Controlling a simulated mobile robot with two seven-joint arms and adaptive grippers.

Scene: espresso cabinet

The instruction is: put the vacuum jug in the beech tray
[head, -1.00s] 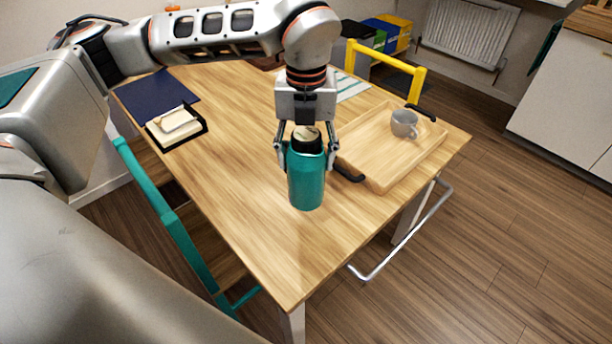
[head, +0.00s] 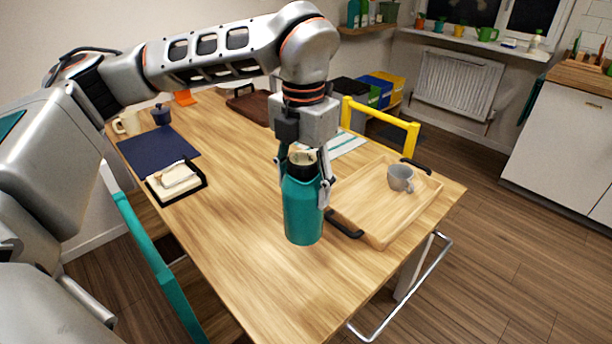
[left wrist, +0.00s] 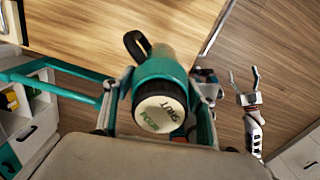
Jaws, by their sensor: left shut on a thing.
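The vacuum jug (head: 303,212) is a teal bottle with a dark neck and pale lid. My left gripper (head: 305,187) is shut on its upper part from above and holds it upright, seemingly a little above the table. In the left wrist view the jug (left wrist: 166,68) shows its lid, marked with letters, and a black handle loop. The beech tray (head: 352,203) lies just right of the jug, with black handles at its ends. My right gripper (left wrist: 244,80) shows only in the left wrist view, open and empty, off the table's side.
A grey mug (head: 400,178) stands in the tray's far right part; its near left part is bare. A yellow chair (head: 380,117) stands behind the table and a teal chair (head: 150,250) at its left. A black-edged holder (head: 176,180) lies left. The table front is clear.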

